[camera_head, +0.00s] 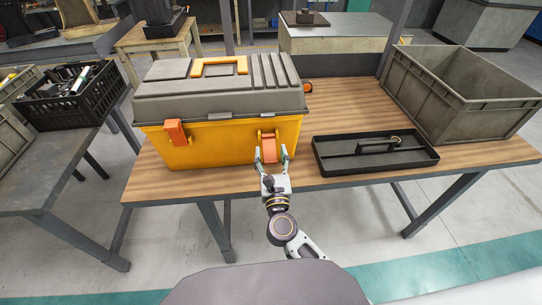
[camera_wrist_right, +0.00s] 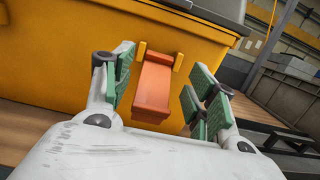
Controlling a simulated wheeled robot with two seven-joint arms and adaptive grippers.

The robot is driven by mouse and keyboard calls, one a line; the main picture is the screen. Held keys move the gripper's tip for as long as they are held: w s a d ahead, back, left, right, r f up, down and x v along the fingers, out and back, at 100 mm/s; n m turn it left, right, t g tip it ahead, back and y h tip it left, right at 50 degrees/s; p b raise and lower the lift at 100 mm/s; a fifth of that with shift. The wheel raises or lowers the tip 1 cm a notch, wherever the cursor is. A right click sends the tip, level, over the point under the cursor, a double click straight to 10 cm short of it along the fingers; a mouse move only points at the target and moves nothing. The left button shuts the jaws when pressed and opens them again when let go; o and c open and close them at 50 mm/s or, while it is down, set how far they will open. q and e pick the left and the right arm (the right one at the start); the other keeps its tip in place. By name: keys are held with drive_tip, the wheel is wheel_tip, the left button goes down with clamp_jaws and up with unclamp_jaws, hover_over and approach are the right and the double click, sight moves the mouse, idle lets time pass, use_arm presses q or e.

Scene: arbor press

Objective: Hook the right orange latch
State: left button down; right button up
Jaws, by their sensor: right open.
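A yellow toolbox (camera_head: 213,150) with a grey lid (camera_head: 190,97) stands on the wooden table, lid down. The right orange latch (camera_head: 269,148) is on its front at the right. It hangs from a yellow bracket, its lower end tilted outward, in the right wrist view (camera_wrist_right: 154,90). The left orange latch (camera_head: 175,132) lies higher, up against the lid edge. My right gripper (camera_head: 271,157) is open in front of the right latch. In the wrist view, its green-padded fingers (camera_wrist_right: 158,98) stand on both sides of the latch, apart from it. My left gripper is not in view.
A black tray (camera_head: 330,165) lies on the table (camera_head: 345,100) right of the toolbox. A large grey crate (camera_head: 455,125) stands at the right end. A black crate (camera_head: 52,112) is on a side table at left. The floor in front is clear.

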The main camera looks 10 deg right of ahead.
drive_tip(key=shift+s, duration=0.2)
drive_tip(key=s+f, duration=0.1)
drive_tip(key=s, duration=0.6)
idle(0.3)
idle(0.5)
